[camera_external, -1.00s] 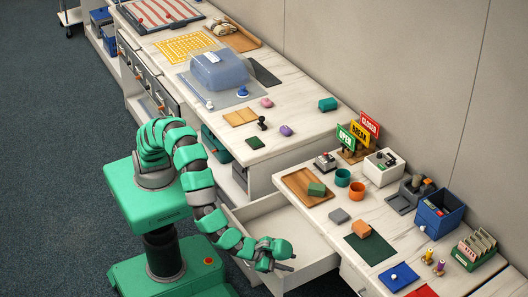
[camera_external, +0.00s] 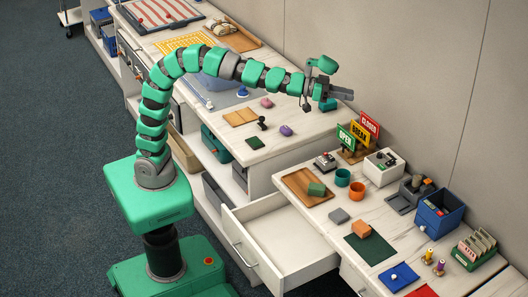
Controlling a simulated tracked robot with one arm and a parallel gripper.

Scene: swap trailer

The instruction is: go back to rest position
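My gripper (camera_external: 335,80) is raised at the end of my outstretched arm, high above the right end of the upper counter (camera_external: 291,149). Its two fingers are spread apart and nothing is between them.
An open, empty-looking drawer (camera_external: 285,236) juts out at the lower counter. Open, Break and Closed signs (camera_external: 361,132), cups (camera_external: 356,191) and a blue box (camera_external: 440,212) stand on the lower counter. A wall (camera_external: 430,70) rises behind. Clear floor (camera_external: 60,170) lies to the left.

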